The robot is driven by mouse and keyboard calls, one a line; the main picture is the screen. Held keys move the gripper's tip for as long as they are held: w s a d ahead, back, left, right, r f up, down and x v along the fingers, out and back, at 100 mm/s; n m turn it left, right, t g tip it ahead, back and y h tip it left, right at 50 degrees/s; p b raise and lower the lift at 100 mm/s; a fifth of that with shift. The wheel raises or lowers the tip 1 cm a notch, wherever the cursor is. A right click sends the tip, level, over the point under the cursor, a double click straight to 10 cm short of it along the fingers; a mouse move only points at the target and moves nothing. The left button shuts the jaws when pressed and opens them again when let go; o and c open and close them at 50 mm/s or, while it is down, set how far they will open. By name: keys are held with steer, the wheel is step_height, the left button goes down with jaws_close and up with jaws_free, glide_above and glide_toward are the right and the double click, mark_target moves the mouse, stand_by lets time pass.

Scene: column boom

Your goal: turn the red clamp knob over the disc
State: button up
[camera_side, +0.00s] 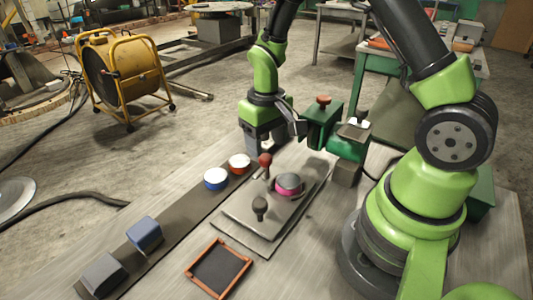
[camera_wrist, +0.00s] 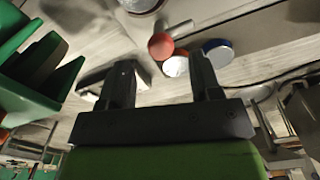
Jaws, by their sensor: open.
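A red ball knob (camera_side: 265,160) stands on a metal stem over a grey plate (camera_side: 240,215). A grey disc with a pink band (camera_side: 289,185) sits just right of it. My gripper (camera_side: 272,140) is above and behind the knob, open and empty. In the wrist view the red knob (camera_wrist: 160,46) shows beyond the gap between the fingertips (camera_wrist: 162,65). The knob looks clear of both fingers. The disc is only partly seen at the top of the wrist view (camera_wrist: 141,4). A black knob (camera_side: 260,206) stands at the plate's front.
A blue-sided tin (camera_side: 216,179) and a red-sided tin (camera_side: 239,163) stand on a dark strip left of the plate. Blue (camera_side: 145,233) and grey (camera_side: 104,274) blocks lie farther along it. A wood-framed tray (camera_side: 234,282) lies in front. Green boxes (camera_side: 347,142) stand right of the gripper.

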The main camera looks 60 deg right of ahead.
mark_target(266, 157)
steer(key=shift+f, duration=1.9)
steer(key=c, duration=0.9)
steer(key=shift+c, duration=0.2)
